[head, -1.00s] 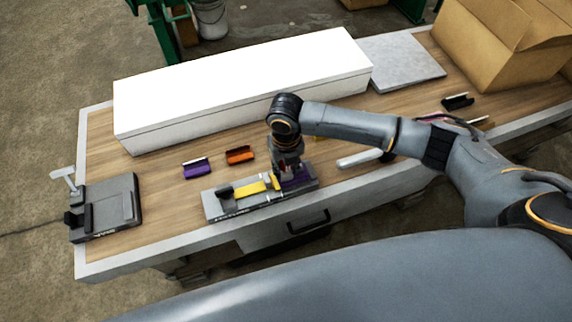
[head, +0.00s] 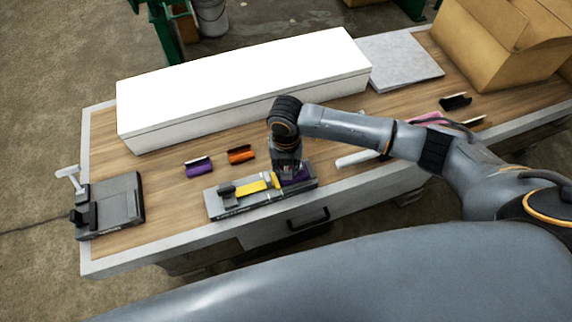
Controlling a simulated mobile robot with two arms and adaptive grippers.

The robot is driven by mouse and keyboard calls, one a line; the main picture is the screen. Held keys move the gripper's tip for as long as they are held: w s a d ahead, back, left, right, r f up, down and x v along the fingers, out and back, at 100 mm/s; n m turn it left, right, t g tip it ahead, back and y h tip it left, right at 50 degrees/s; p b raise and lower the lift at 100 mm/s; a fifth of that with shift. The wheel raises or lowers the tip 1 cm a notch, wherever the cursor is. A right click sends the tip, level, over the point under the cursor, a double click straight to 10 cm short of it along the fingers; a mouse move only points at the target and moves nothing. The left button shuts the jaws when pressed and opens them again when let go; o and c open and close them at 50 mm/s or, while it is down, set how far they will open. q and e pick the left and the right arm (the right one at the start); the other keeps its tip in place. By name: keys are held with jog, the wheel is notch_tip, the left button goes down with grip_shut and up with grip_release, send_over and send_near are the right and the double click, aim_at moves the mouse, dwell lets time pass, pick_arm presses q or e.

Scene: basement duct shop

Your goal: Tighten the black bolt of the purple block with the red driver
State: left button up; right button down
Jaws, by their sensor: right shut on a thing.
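The purple block (head: 300,176) sits at the right end of a grey fixture (head: 228,209) with a yellow lever (head: 257,184), near the bench's front edge. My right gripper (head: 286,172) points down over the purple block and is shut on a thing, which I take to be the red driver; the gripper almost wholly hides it. The black bolt is hidden under the gripper, and I cannot tell whether the driver tip touches it. My left gripper is out of view.
A purple holder (head: 199,169) and an orange holder (head: 240,155) lie behind the fixture. A long white box (head: 240,95) fills the bench's back. A grey device (head: 112,205) stands at left. A white-handled tool (head: 356,159) lies right of the fixture.

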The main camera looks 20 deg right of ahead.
jog(key=shift+m+p, duration=1.2)
jog(key=shift+m, duration=0.6)
jog(key=m, duration=0.3)
jog(key=shift+m, duration=0.3)
jog(key=shift+m, duration=1.6)
